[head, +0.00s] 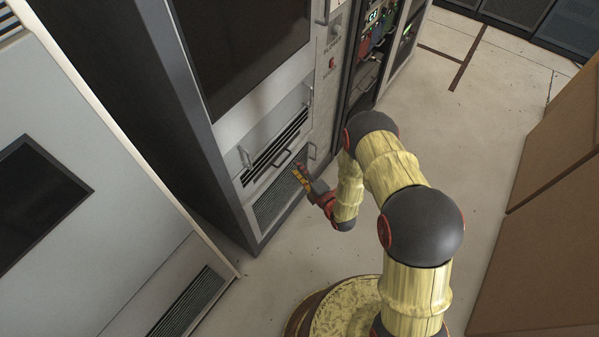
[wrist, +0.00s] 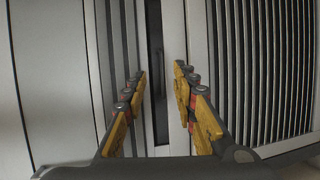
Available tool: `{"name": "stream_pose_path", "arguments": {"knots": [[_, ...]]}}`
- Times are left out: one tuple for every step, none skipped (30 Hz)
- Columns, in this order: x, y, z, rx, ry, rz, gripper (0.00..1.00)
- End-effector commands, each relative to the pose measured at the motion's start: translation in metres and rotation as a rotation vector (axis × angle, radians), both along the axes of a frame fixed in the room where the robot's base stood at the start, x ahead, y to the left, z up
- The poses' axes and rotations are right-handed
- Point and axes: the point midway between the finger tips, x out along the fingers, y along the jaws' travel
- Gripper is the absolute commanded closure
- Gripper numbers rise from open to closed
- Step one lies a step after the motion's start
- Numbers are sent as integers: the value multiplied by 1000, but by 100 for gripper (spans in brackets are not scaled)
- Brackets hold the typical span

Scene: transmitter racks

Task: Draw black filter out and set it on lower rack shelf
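The front of the tall grey rack has a dark slotted strip (head: 268,158), which looks like the black filter's place. A small black handle (head: 281,157) sits at its lower edge. My gripper (head: 301,171) is just in front of the rack, right of this handle. In the wrist view, my gripper (wrist: 160,88) is open, with yellow-padded fingers either side of a narrow dark upright bar (wrist: 157,75). Nothing is visibly held, and I cannot tell whether the fingers touch the bar. I cannot pick out the lower rack shelf for certain.
A lower grille (head: 277,202) is below the slotted strip and shows at right in the wrist view (wrist: 270,70). An open bay with coloured parts (head: 372,45) is farther along. A white cabinet (head: 80,190) stands left, brown cabinets (head: 545,200) right. The floor (head: 480,100) between is clear.

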Motion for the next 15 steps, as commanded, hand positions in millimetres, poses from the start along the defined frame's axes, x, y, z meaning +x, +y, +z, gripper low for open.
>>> {"name": "stream_pose_path", "arguments": {"knots": [[-5,1,-4,-2,-11,6,72],[-6,2,-6,-3,-16,9,72],[-6,3,-7,-4,-23,11,72],[-5,4,-7,-5,-25,12,72],[-3,6,-8,-5,-27,12,72],[1,8,-9,-6,-28,12,72],[4,9,-9,-5,-29,12,72],[8,12,-10,-4,-28,13,72],[12,15,-11,-4,-28,13,72],[16,17,-13,-5,-27,14,72],[20,19,-14,-5,-27,13,72],[25,22,-14,-5,-27,13,72],[29,24,-15,-5,-28,12,72],[33,26,-16,-5,-26,12,72],[38,29,-17,-4,-26,13,72]]}}
